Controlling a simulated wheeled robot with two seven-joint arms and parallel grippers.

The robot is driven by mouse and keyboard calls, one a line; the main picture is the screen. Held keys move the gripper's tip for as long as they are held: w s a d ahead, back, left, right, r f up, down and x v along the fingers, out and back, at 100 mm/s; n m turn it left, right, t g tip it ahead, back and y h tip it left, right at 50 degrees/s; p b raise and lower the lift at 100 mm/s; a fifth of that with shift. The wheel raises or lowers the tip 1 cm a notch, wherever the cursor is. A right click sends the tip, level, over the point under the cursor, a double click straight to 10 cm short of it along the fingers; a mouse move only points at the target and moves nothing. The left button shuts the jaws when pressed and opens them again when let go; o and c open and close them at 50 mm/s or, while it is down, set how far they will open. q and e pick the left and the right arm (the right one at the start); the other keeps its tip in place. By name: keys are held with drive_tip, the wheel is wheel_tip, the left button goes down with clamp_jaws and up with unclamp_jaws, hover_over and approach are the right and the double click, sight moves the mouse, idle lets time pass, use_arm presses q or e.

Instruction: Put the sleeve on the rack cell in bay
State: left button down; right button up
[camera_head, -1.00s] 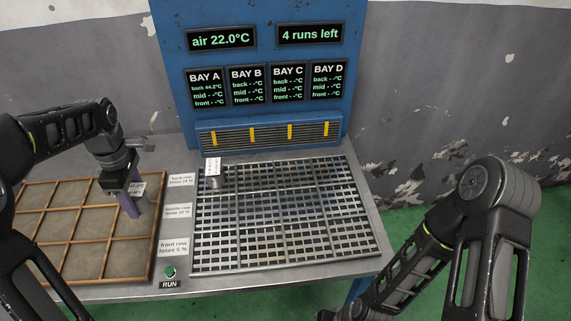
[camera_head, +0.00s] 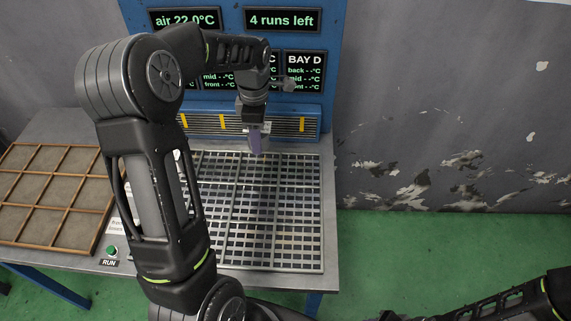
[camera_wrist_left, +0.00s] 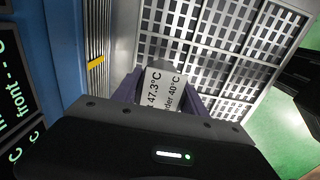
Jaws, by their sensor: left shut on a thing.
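My left gripper (camera_head: 256,152) is shut on a sleeve and holds it over the back part of the rack (camera_head: 300,250), around the bay C column. The sleeve is mostly hidden between the purple fingers. In the left wrist view the sleeve's white label (camera_wrist_left: 164,88) shows between the fingers, reading 47.3°C and, partly cut off, "under 40°C". The rack is a metal grid with bays side by side and several rows. Whether the sleeve touches the rack cannot be told. My right arm crosses the lower right corner; its gripper is not visible.
A blue panel (camera_head: 135,12) with bay displays stands behind the rack; my left arm covers some of them. A vent with yellow bars (camera_head: 303,125) borders the rack's back edge. A wooden divided tray (camera_head: 50,202) and green RUN button (camera_head: 112,250) are left.

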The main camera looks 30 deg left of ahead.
use_arm(q)
drive_tip(key=shift+s+a, duration=0.25)
drive_tip(key=shift+a, duration=0.05)
drive_tip(key=shift+w+d+f, duration=0.1)
drive_tip(key=shift+d+f, duration=0.05)
drive_tip(key=shift+f, duration=0.05)
hover_over(259, 169)
wheel_tip(259, 169, down, 6)
drive_tip(key=shift+r+p, duration=0.1)
drive_tip(key=shift+p, duration=0.35)
wheel_tip(259, 169, down, 3)
drive_tip(key=shift+f+p, duration=0.15)
drive_tip(key=shift+p, duration=0.2)
drive_tip(key=shift+f, duration=0.25)
